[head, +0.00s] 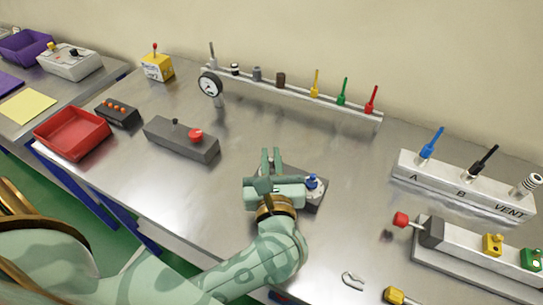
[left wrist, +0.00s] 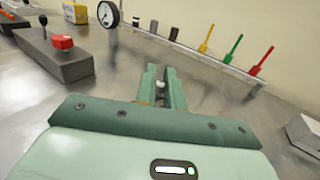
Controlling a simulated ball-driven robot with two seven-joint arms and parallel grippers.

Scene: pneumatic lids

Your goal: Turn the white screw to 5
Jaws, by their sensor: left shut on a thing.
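My left gripper (head: 270,160) is over a small dark block (head: 315,197) on the steel table, and it hides much of that block. In the left wrist view the gripper (left wrist: 162,82) is shut on a small pale thing (left wrist: 160,88) between its fingers, which looks like the white screw. Its scale and pointer are hidden, so I cannot tell its setting. A blue screw (head: 312,182) on a pale round plate stands on the same block, just right of the gripper. My right gripper is not in view.
Behind stands a rail (head: 300,97) with a gauge (head: 210,85) and coloured levers. A grey box with a red button (head: 196,135) is to the left. A white A/B/VENT manifold (head: 460,185) and a red-knobbed lever (head: 401,219) are to the right. A metal clip (head: 352,281) lies in front.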

